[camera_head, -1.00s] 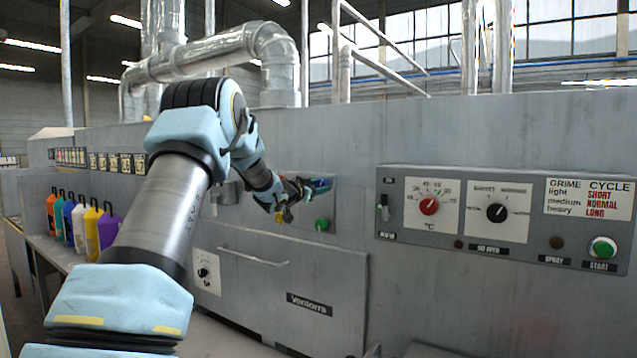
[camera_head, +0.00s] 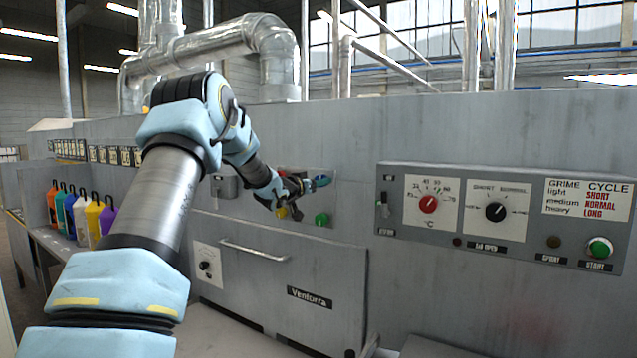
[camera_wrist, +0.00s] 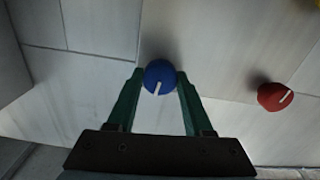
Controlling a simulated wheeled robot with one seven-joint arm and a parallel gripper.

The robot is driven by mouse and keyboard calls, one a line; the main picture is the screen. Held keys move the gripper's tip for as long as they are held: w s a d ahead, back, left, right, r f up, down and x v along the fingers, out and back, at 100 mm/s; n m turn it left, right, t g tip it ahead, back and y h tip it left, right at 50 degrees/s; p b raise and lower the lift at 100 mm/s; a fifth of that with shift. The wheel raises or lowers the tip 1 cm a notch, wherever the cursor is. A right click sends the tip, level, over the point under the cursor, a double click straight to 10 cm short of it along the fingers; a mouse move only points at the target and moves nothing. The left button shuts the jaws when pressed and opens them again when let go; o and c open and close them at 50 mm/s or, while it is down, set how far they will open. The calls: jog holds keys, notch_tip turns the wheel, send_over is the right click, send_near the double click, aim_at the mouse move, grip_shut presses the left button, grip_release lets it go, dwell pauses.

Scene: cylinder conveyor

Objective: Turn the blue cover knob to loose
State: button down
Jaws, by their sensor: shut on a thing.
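The blue cover knob (camera_wrist: 159,77) is round, with a white mark pointing down and slightly left in the wrist view. It also shows in the head view (camera_head: 321,181), at the right end of a small group of knobs on the grey machine wall. My gripper (camera_wrist: 160,82) has its two green fingers on either side of the knob and is shut on it. In the head view my gripper (camera_head: 304,187) reaches the knob from the left and hides part of the panel around it.
A red knob (camera_wrist: 275,97) sits right of the blue one in the wrist view. A green knob (camera_head: 321,219) and a yellow one (camera_head: 282,213) are below in the head view. A control panel (camera_head: 500,260) juts out to the right. Coloured bottles (camera_head: 93,222) stand at left.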

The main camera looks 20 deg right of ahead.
jog(key=shift+f, duration=0.1)
jog(key=shift+c, duration=1.5)
grip_release()
jog(key=b+v, duration=0.4)
jog(key=v, duration=0.6)
jog(key=shift+s+a, duration=0.3)
jog(key=s+a+f+n+g+y, duration=0.1)
jog(key=s+a+f+n+y, duration=0.1)
jog(key=s+a+f+y, duration=0.45)
jog(key=s+a+f+n+g+y, duration=0.2)
jog(key=s+a+f+n+y, duration=0.15)
jog(key=a+f, duration=0.5)
jog(key=s+a+f+g+y, duration=0.1)
jog(key=s+a+f+g, duration=0.1)
jog(key=s, duration=0.6)
jog(key=s+a+f+n+g+y, duration=0.1)
jog(key=s+a+f+g, duration=0.2)
jog(key=s, duration=0.6)
jog(key=s+a+f+g+y, duration=0.1)
jog(key=s+a+f+g, duration=0.1)
jog(key=s, duration=0.6)
jog(key=shift+s+a+f+g, duration=0.3)
jog(key=shift+a+f, duration=0.55)
jog(key=shift+a, duration=0.25)
